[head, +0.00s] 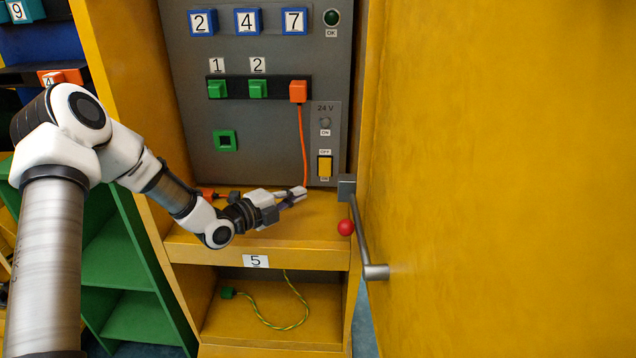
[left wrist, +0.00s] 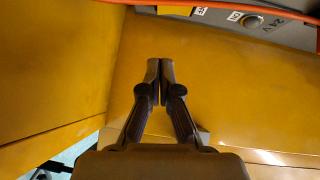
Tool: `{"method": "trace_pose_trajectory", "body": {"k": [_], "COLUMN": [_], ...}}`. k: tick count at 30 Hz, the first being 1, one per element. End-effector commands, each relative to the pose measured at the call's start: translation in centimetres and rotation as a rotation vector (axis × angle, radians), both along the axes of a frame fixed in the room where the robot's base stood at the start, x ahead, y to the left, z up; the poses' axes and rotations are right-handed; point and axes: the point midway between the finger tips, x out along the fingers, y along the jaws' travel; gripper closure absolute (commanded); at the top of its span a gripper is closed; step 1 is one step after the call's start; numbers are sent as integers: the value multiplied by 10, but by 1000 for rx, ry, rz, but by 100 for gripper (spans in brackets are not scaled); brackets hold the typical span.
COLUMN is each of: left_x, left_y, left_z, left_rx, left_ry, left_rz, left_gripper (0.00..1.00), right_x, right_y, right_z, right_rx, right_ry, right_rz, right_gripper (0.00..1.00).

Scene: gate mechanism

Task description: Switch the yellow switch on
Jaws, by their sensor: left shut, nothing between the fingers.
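The yellow switch (head: 324,166) sits on the 24 V strip at the lower right of the grey panel, between an OFF label above and an ON label below. The grey lamp (head: 325,123) above it looks unlit. In the left wrist view a yellow piece of the switch (left wrist: 175,10) shows at the top edge, partly cut off. My left gripper (head: 300,193) is shut and empty, below and slightly left of the switch, apart from it, over the yellow shelf. Its closed fingers also show in the left wrist view (left wrist: 160,72). My right gripper is not in view.
An orange cable (head: 303,145) hangs from the orange plug (head: 298,91) left of the switch. A yellow door (head: 500,150) with a grey handle (head: 361,235) and a red ball (head: 346,227) stands close on the right. The shelf (head: 290,232) lies beneath the gripper.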

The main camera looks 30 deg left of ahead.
Motion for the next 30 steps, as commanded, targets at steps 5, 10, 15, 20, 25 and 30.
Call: {"method": "trace_pose_trajectory", "body": {"k": [5,10,15,20,25,30], "left_x": [38,72,93,100,100,102], "left_y": [-15,-21,-9,-6,-5,-4], "left_z": [-7,-10,-12,-13,-13,-18], "left_rx": [6,2,1,-1,-1,10], "left_ry": [0,-2,-1,0,0,-21], "left_rz": [-4,0,0,0,0,0], "left_gripper": [100,100,100,100,100,100], "right_x": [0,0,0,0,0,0], "right_y": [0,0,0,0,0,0], "right_z": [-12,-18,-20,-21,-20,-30], "right_rx": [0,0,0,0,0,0], "right_ry": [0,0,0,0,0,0], "right_rz": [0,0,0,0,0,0], "right_gripper": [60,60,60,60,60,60]}}
